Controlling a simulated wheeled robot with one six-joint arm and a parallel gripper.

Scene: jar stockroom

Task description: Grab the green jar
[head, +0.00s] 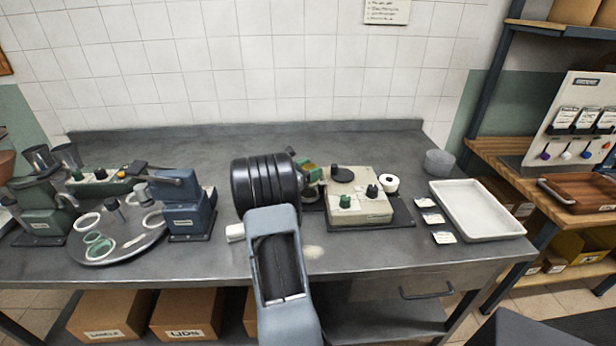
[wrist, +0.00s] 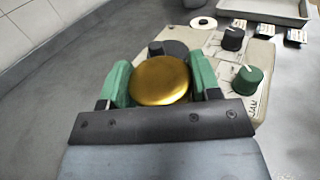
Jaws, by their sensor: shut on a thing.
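My gripper (wrist: 161,84) has two green finger pads, shut on a jar with a round gold lid (wrist: 160,80) in the wrist view. Only the lid shows there; the jar's body is hidden, so I cannot tell its colour. In the head view my gripper (head: 311,176) is mostly behind my arm, just left of the cream machine. I cannot tell whether the jar touches the worktop. I make out no other green jar.
A cream machine with knobs (head: 357,208) stands close on the right. Farther right are a white tray (head: 476,212) and small cards. A round tray with rings (head: 105,249) and a blue device (head: 184,213) stand left. The worktop's (head: 372,261) front right is clear.

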